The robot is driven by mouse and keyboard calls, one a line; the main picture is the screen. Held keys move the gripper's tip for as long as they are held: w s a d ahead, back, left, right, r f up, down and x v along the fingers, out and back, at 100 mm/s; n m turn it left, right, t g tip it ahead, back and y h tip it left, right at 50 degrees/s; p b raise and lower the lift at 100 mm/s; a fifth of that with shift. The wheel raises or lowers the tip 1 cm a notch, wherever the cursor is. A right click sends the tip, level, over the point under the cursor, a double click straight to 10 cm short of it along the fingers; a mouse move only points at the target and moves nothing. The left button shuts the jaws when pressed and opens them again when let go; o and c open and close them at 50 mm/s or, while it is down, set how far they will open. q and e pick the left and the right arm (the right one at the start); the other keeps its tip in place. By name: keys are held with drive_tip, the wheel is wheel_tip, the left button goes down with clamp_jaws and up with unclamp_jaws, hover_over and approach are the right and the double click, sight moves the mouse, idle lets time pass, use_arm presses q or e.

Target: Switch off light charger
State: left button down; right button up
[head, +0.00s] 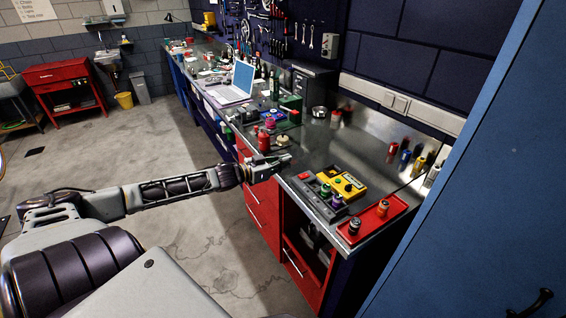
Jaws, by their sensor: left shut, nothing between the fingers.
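A dark grey charger-like unit (313,192) lies near the front edge of the metal bench, with a red part at its far left end (304,176). A green and a purple small cylinder stand at its near right end. A yellow box (343,184) with several small knobs or buttons sits right behind it. I cannot tell any switch's position. My left gripper (285,158) is shut and empty. In the picture it is just up and left of the grey unit's red end, by the bench's front edge, apart from the unit. My right gripper is not in view.
A red tray (373,224) with small cylinders lies at the bench's near right end. A red bottle (264,141) stands beyond my gripper, and a laptop (237,83) farther back. A blue cabinet (470,170) closes off the right. Bare metal bench top (350,143) lies behind the units.

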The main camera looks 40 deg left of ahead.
use_arm(q)
drive_tip(key=shift+s, duration=0.15)
idle(0.6)
drive_tip(key=shift+a+m, duration=0.1)
drive_tip(key=shift+m, duration=0.2)
